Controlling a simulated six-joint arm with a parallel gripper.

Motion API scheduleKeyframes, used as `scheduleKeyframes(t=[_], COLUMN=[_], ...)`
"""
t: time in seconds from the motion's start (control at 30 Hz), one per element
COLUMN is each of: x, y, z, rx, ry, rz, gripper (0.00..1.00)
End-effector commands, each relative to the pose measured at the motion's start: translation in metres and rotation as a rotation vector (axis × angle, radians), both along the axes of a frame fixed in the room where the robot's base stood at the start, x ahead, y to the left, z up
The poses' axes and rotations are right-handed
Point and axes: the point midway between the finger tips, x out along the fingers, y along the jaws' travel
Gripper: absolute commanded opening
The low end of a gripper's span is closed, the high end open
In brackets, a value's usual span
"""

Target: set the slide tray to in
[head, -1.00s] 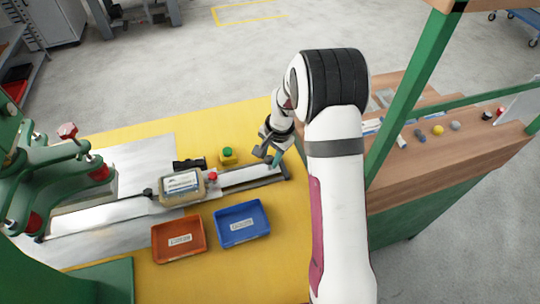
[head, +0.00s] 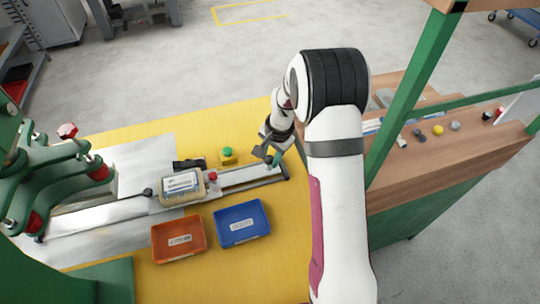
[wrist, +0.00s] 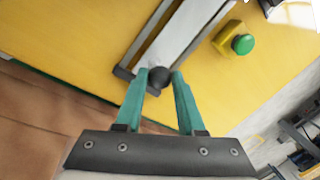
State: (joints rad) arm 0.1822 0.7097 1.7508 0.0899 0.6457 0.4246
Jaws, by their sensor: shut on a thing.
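The slide tray (head: 240,174) is a long silver strip in a dark-edged rail on the yellow table. Its right end also shows in the wrist view (wrist: 190,28). A round black knob (wrist: 161,77) sits at that end. My gripper (head: 273,160) is at the right end of the rail. In the wrist view its teal fingers (wrist: 161,82) are shut on the black knob, one on each side. The knob is hidden by the fingers in the head view. A labelled beige block (head: 181,186) sits midway along the rail.
A green button on a yellow box (head: 228,155) stands behind the rail. An orange bin (head: 179,258) and a blue bin (head: 241,240) stand in front. A green press (head: 45,180) is at the left, and a wooden bench (head: 450,165) is at the right.

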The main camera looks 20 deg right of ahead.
Motion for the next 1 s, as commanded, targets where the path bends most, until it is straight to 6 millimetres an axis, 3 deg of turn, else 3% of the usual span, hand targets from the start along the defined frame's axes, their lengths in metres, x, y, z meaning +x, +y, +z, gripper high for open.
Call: scheduleKeyframes(t=[0.27,0.7,1.0], x=[0.000,0.000,0.000], y=[0.015,0.110,0.158], z=[0.001,0.000,0.001], rx=[0.001,0.001,0.001], ry=[0.000,0.001,0.000], rz=[0.002,0.004,0.002], gripper=[0.00,0.00,0.00])
